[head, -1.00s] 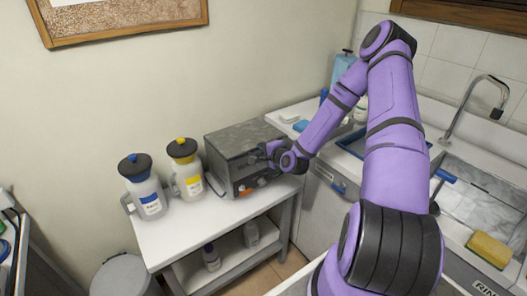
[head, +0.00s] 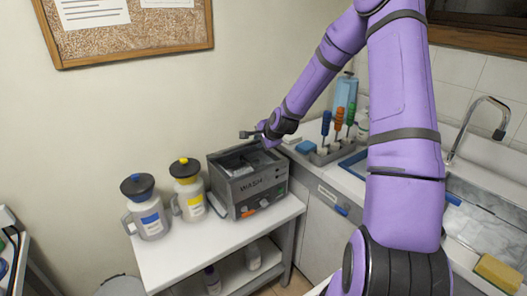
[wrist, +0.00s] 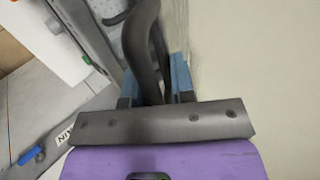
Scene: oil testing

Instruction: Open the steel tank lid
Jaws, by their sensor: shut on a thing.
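The steel tank (head: 248,192), a grey box marked WASH, stands on the white bench in the head view. Its top is open and its dark inside shows. My gripper (head: 262,133) is above the tank's back right side. In the wrist view, its blue-padded fingers (wrist: 155,85) are shut on a dark curved handle (wrist: 143,35), which I take to be the lid's. The lid plate itself is hard to make out; I cannot tell its exact angle.
Two jugs, one blue-labelled (head: 146,211) and one yellow-labelled (head: 188,192), stand left of the tank. A rack of colored-handled tools (head: 328,152) is to the right, near the sink (head: 480,225). The wall is close behind the tank.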

